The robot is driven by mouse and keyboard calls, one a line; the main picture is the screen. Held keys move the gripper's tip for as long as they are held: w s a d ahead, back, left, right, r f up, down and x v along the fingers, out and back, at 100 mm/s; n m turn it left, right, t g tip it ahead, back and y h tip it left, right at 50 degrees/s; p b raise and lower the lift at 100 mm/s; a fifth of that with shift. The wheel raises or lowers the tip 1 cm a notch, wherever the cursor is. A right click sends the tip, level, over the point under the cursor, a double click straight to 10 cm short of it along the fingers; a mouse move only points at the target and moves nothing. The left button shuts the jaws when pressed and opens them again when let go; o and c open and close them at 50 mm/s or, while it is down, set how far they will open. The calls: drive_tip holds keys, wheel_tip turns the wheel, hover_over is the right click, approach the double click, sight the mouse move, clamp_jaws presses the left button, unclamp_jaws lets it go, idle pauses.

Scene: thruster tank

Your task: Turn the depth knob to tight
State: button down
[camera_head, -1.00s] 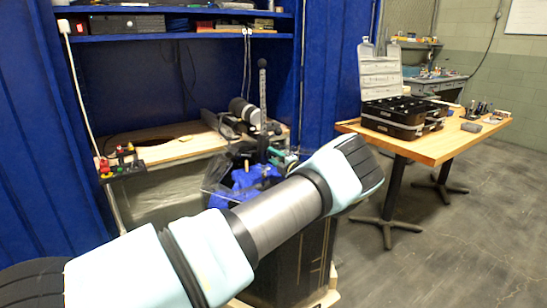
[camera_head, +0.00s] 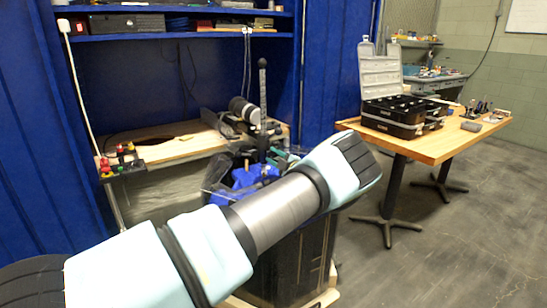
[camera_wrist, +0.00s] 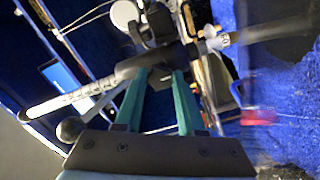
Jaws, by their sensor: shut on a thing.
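In the wrist view, the two green fingers of my gripper (camera_wrist: 160,72) reach up to a dark bar and are shut on a dark piece there, which seems to be the depth knob (camera_wrist: 157,30). The fingers and the bar hide much of it, and its markings cannot be read. A graduated rod (camera_wrist: 65,102) runs to the left of the fingers, with a round ball (camera_wrist: 69,130) below it. In the head view, an upright rod (camera_head: 263,100) with a ball top stands behind my arm. My gripper (camera_head: 272,160) is partly hidden there.
A wooden table (camera_head: 440,148) with an open case (camera_head: 395,112) is at right. Bare floor lies in front of it.

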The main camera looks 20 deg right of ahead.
drive_tip(key=c, duration=0.5)
unclamp_jaws()
drive_tip(key=s, duration=0.3)
drive_tip(key=s+d+b, duration=0.1)
drive_tip(key=s, duration=0.3)
drive_tip(key=s+d+b, duration=0.1)
drive_tip(key=s, duration=0.2)
drive_tip(key=shift+s, duration=0.3)
